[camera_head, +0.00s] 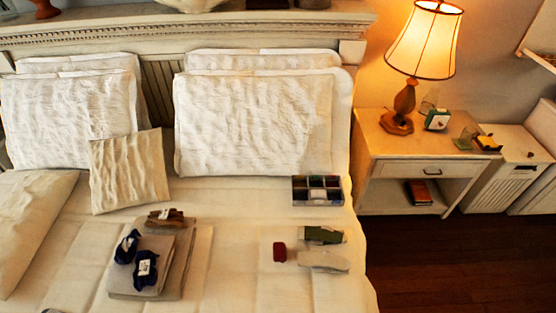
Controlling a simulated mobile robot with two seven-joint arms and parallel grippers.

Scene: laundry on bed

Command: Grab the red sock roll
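A small dark red roll (279,252), which looks like the red sock roll, lies on the white bedspread (240,285) right of the middle of the bed. It sits at the left end of a pale, flat item (323,262) and just below a dark green item (322,236). I cannot tell whether it touches the pale item. Neither of my grippers shows in the head view, and nothing hides the red roll.
A dark compartment box (317,203) lies near the bed's right edge. Pillows (255,125) line the headboard. A nightstand (375,145) with a lit lamp (425,40) stands right.

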